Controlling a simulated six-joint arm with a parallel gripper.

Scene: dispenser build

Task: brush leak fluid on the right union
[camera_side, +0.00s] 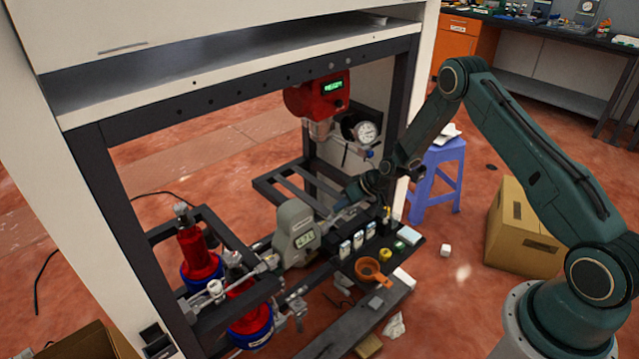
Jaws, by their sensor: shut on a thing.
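A metal pipe line with fittings (266,264) runs left from the meter, apart from my gripper. Another fitting (215,288) sits further left on that line.
A black tray holds small bottles (358,240), a yellow jar (385,255) and an orange ring-shaped holder (368,269). A red unit with a green display (319,97) and a round gauge (367,132) hang above. Red-and-blue cylinders (199,254) stand left. Frame posts (141,235) bound the space.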

